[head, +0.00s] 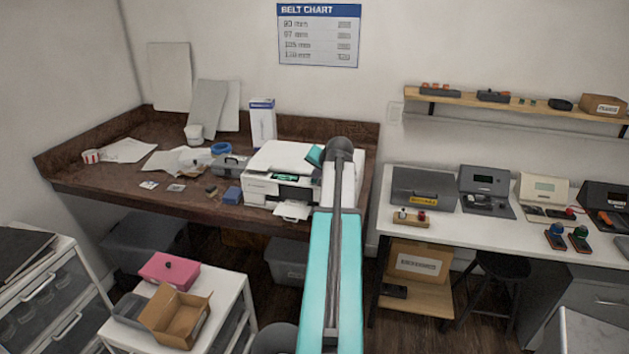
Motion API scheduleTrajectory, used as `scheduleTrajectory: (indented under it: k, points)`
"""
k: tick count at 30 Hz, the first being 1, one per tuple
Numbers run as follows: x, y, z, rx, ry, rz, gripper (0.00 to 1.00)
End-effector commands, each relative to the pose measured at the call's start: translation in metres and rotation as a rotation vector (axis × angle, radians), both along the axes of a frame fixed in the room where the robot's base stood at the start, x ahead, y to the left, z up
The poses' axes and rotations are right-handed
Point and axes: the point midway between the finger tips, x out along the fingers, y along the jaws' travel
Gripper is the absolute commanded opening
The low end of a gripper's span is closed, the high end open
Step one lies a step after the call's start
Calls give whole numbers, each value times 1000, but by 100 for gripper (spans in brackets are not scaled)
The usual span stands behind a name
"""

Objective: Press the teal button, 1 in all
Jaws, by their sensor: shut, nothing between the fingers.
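Two small push-button boxes sit on the white bench at the right in the head view. One box (555,237) has a blue top. The other box (579,239) has a green or teal top and a reddish base; at this size I cannot tell its exact shade. Nothing touches either box. My arm reaches up the middle of the view, well left of both boxes. My gripper does not show; it is hidden behind my arm or out of the frame.
A white printer (262,187) stands on the brown bench (120,192) behind my arm. The white bench (455,220) holds a grey case (423,190), a small wooden block with knobs (412,218) and several devices with screens. A black stool (500,265) stands below.

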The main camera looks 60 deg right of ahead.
Motion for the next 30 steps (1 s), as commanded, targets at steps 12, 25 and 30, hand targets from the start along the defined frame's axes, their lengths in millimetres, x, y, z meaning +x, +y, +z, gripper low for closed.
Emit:
scheduleTrajectory:
  k: [12,25,30]
  points:
    - [0,0,15,0,1,-1,0]
    - [0,0,17,0,0,0,0]
    - [0,0,25,0,0,0,0]
